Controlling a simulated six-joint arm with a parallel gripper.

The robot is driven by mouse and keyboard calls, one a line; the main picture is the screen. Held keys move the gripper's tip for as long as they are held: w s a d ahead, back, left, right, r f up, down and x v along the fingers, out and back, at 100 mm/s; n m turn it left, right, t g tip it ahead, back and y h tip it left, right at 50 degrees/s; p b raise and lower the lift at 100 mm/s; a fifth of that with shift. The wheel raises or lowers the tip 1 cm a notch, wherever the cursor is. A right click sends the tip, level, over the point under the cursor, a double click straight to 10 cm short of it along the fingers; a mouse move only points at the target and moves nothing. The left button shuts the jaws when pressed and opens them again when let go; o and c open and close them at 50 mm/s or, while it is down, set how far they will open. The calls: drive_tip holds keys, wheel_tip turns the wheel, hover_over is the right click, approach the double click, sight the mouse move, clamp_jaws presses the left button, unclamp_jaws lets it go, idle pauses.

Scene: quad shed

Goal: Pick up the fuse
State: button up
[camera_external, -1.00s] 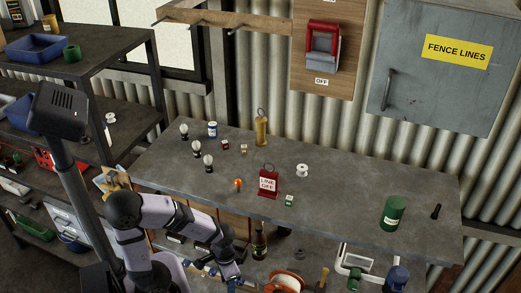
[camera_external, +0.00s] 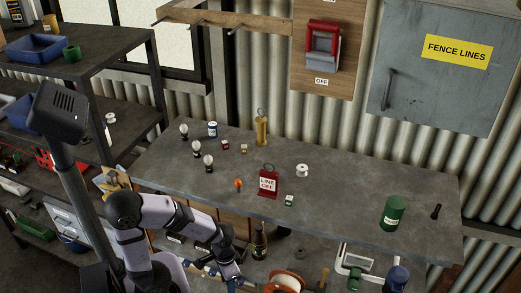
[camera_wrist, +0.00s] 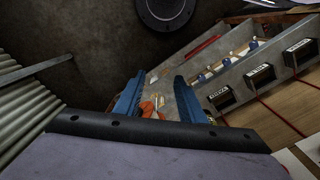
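I cannot make out the fuse for certain in either view. In the wrist view, my gripper (camera_wrist: 158,100) has its two blue fingers well apart. Between and beyond them lies a grey surface with small orange-red and pale items (camera_wrist: 150,107), too small to name. In the external view, my gripper (camera_external: 222,276) hangs low in front of the bench, below its top. Small labelled blocks stand on the bench: a red one (camera_external: 225,145), a pale one (camera_external: 244,149) and a green-and-white one (camera_external: 289,201).
The grey bench top (camera_external: 345,205) holds several bulbs (camera_external: 197,149), a red "LINE OFF" tag (camera_external: 268,182), a white spool (camera_external: 302,170) and a green can (camera_external: 392,213). Beneath are a bottle (camera_external: 259,242) and an orange reel (camera_external: 285,282). In the wrist view, grey labelled drawers (camera_wrist: 235,75) lie right.

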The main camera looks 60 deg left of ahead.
drive_tip(key=shift+o, duration=0.6)
drive_tip(key=w+d+r+n+t+h, duration=0.1)
drive_tip(key=w+d+r+n+t, duration=0.1)
drive_tip(key=w+r, duration=0.5)
drive_tip(key=w+d+r+n+t+h, duration=0.2)
drive_tip(key=w+r, duration=0.5)
drive_tip(key=w, duration=0.4)
drive_tip(key=w+d+r+n+t+h, duration=0.2)
drive_tip(key=w+d+r, duration=0.1)
drive_tip(key=w+r, duration=0.4)
drive_tip(key=shift+w+d+r+n+b, duration=0.1)
drive_tip(key=shift+w+r+n+b, duration=0.1)
drive_tip(key=shift+w, duration=0.5)
drive_tip(key=shift+w+r+n+b, duration=0.2)
drive_tip(key=shift+w, duration=0.5)
wheel_tip(320, 180, up, 7)
drive_tip(key=n+g+y+p, duration=0.3)
drive_tip(key=g+y+p, duration=0.2)
drive_tip(key=g+p, duration=0.15)
hover_over(291, 197)
drive_tip(key=shift+t, duration=0.25)
drive_tip(key=shift+f+b, duration=0.4)
drive_tip(key=shift+f, duration=0.75)
